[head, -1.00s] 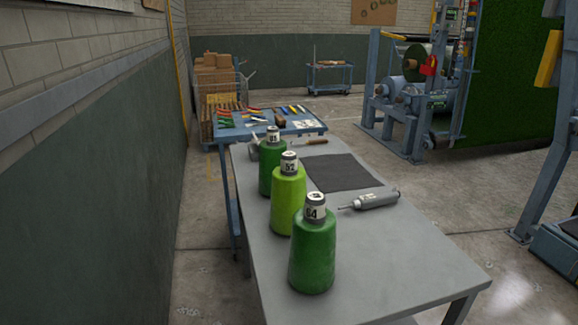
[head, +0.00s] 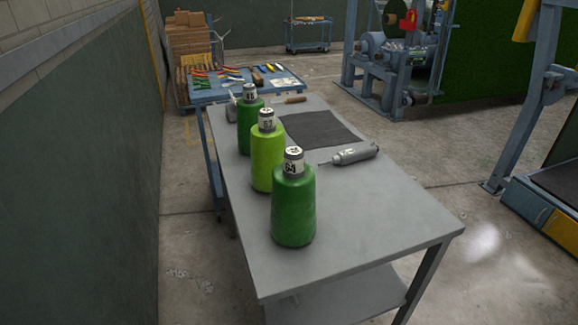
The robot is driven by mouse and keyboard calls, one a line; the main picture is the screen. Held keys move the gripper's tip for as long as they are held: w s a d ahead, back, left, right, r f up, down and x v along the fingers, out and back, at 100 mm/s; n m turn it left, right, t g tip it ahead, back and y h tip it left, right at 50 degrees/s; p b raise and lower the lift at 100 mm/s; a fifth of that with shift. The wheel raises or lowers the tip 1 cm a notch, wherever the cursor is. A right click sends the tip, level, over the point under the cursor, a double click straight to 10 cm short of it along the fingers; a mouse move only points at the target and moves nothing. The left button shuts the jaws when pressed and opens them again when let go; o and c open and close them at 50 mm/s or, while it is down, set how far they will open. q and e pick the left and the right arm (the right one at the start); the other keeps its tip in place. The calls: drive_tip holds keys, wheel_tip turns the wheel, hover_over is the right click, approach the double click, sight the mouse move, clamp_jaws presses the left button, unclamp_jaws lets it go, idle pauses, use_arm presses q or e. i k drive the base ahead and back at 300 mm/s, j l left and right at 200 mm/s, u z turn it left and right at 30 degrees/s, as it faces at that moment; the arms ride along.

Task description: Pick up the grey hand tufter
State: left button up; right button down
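The grey hand tufter (head: 355,154) lies on its side on the grey table (head: 365,225), near the table's right edge. Its thin needle end points left, toward the green cones. It lies just in front of a dark grey mat (head: 320,130) and to the right of the nearest cone. Neither of my grippers shows in the head view.
Three yarn cones stand in a row along the table's left side: a dark green one (head: 293,208), a lime green one (head: 267,158) and another dark green one (head: 249,122). A blue cart (head: 205,97) with coloured tools stands behind. The table's front right is clear.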

sight(342, 158)
drive_tip(key=j, duration=0.25)
drive_tip(key=z, duration=0.4)
drive_tip(key=i+l+z, duration=0.1)
drive_tip(key=l+z, duration=0.15)
drive_tip(key=i+l+z, duration=0.1)
drive_tip(key=l+z, duration=0.2)
drive_tip(key=i+l+z, duration=0.25)
drive_tip(key=l, duration=0.2)
drive_tip(key=l+z, duration=0.25)
drive_tip(key=i+l+z, duration=0.5)
drive_tip(key=i+z, duration=0.2)
drive_tip(key=i+u, duration=0.4)
drive_tip(key=i+l+u, duration=0.2)
drive_tip(key=i+u, duration=0.3)
drive_tip(key=u, duration=0.35)
drive_tip(key=i+u, duration=0.2)
drive_tip(key=u, duration=0.25)
drive_tip(key=i+l+u, duration=0.1)
drive_tip(key=u, duration=0.4)
drive_tip(key=i+l+u, duration=0.15)
drive_tip(key=u, duration=0.35)
drive_tip(key=i+l+u, duration=0.15)
drive_tip(key=u, duration=0.3)
